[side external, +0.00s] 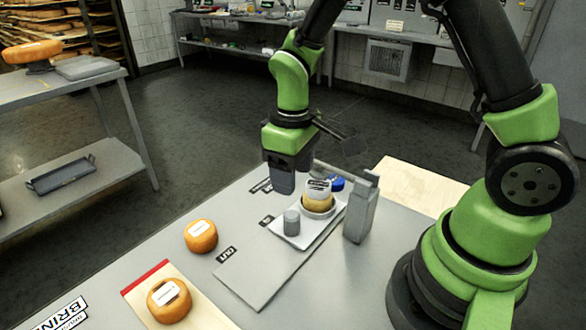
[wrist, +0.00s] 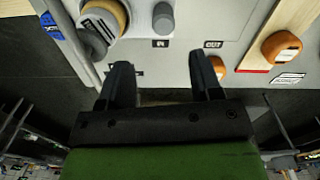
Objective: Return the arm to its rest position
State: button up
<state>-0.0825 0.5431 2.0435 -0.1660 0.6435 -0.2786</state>
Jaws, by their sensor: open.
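My gripper (side external: 284,180) hangs over the far edge of the grey work table (side external: 262,262), fingers pointing down, beside the white tray. In the wrist view my gripper (wrist: 163,72) has its two dark fingers apart with nothing between them. A pale cheese with a white, dark-marked label (side external: 318,198) sits on the white tray (side external: 276,228), next to a grey cylinder (side external: 291,222). One orange cheese (side external: 200,236) lies on the table, and another (side external: 169,301) lies on a wooden board with a red strip (side external: 147,276). My gripper touches none of the cheeses.
A grey upright post (side external: 360,216) with a bar on top stands right of the tray. A blue object (side external: 336,183) lies behind the tray. A separate shelf table (side external: 75,95) stands at left, with open floor between.

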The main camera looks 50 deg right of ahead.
jog(key=shift+r, duration=0.15)
jog(key=s+r+m+t+y, duration=0.2)
jog(key=s+r+m+t, duration=0.4)
jog(key=s+r, duration=0.7)
notch_tip(320, 180, up, 4)
jog(key=shift+s+a+r+t, duration=0.25)
jog(key=shift+s+t, duration=0.1)
jog(key=shift+t, duration=0.25)
